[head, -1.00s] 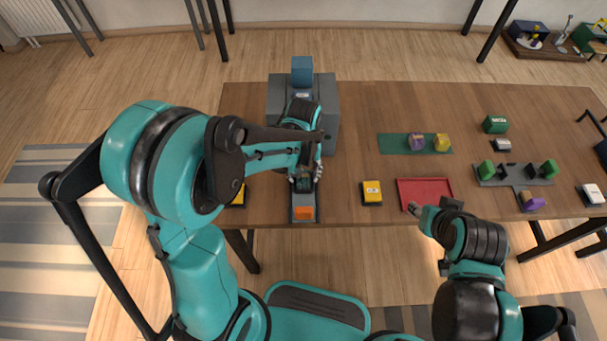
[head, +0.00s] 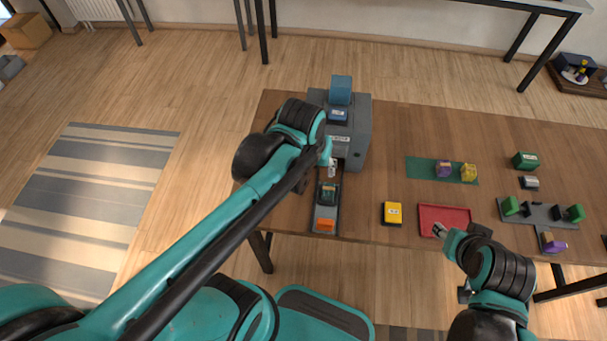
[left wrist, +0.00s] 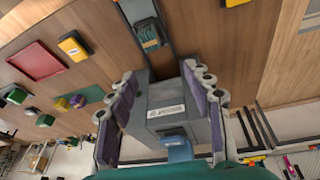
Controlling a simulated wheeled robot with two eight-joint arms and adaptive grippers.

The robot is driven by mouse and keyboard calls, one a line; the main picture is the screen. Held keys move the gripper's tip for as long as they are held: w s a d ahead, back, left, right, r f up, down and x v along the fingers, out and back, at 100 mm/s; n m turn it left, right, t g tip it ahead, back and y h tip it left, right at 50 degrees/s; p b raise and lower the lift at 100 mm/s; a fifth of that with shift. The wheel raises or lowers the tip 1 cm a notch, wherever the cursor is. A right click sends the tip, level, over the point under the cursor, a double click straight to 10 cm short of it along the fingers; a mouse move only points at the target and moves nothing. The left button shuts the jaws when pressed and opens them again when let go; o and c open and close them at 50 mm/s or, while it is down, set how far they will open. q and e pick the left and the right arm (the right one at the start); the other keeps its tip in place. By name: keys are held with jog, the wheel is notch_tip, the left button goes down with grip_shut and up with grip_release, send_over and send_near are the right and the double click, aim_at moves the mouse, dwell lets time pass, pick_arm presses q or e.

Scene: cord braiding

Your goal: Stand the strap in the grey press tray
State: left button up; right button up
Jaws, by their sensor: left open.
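The grey press (head: 360,125) stands at the back of the table, with a blue block (head: 341,90) on top. Its grey tray (head: 318,222) sticks out in front. A dark green piece (head: 327,193) with yellow marks, likely the strap, sits in the tray behind an orange block (head: 326,225); it also shows in the left wrist view (left wrist: 149,36). I cannot tell its exact tilt. My left gripper (head: 332,168) is open and empty, just behind it by the press front; its spread fingers show in the wrist view (left wrist: 163,75). My right gripper (head: 440,231) is by the red tray; its jaws are unclear.
A yellow box (head: 392,213) and the red tray (head: 445,209) lie right of the press tray. Farther right are a green mat (head: 417,168) with purple and yellow blocks, a green box (head: 525,160) and a grey fixture (head: 540,216). Table stays bare between press and mat.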

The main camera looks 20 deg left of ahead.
pick_arm(q)
jog(key=shift+s+a+r+m+t, duration=0.25)
jog(key=shift+s+a+t, duration=0.1)
jog(key=shift+s+t, duration=0.35)
jog(key=shift+s+a+r+m+t, duration=0.1)
jog(key=shift+s+a+m+t, duration=0.3)
jog(key=shift+s, duration=0.55)
jog(key=shift+s+a+r+m+t, duration=0.15)
jog(key=shift+s+a+r+t, duration=0.1)
jog(key=shift+s+t, duration=0.5)
